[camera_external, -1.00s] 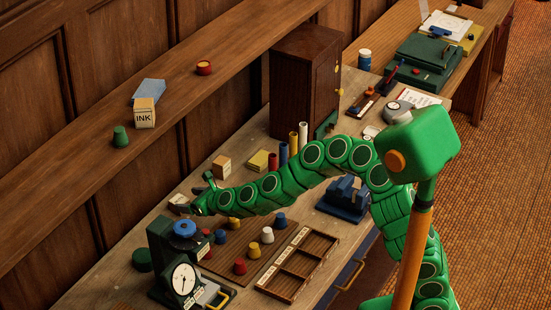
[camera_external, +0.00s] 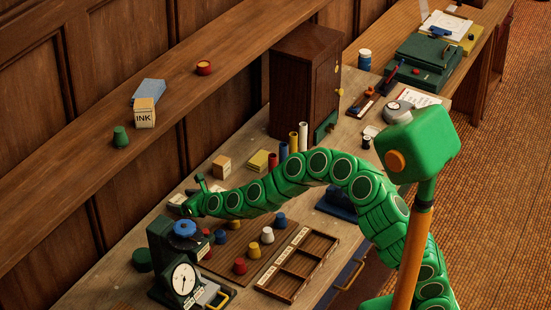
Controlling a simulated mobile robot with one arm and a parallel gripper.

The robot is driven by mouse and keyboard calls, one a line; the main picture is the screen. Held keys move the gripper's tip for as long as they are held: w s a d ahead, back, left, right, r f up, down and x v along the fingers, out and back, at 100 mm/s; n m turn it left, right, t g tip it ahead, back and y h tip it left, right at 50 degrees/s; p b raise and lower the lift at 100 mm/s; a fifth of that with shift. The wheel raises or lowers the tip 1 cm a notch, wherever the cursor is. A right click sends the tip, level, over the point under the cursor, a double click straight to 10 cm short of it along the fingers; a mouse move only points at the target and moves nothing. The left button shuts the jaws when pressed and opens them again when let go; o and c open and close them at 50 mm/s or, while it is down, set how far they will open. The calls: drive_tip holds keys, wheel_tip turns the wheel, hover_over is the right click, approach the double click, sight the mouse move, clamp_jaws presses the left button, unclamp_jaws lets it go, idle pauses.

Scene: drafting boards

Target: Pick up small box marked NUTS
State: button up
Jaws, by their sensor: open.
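My gripper (camera_external: 185,206) is at the end of my green arm, low over the left part of the workbench (camera_external: 95,283). It is open, though its jaws are small and partly hidden in this view. A small pale box-like thing (camera_external: 177,199) lies right at the jaws; its marking cannot be read, and I cannot tell whether the jaws touch it. A small tan box (camera_external: 221,167) stands behind the arm, apart from the gripper; its label is also unreadable. No NUTS lettering can be made out.
A dial scale (camera_external: 183,278) with a blue knob stands just in front of the gripper. Several coloured pegs and a compartment tray (camera_external: 298,265) lie to the right. A wooden cabinet (camera_external: 305,80) stands behind. An INK box (camera_external: 145,113) sits on the shelf above.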

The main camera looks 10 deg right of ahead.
sight(179, 200)
drive_tip(key=shift+x, duration=1.8)
drive_tip(key=c, duration=1.1)
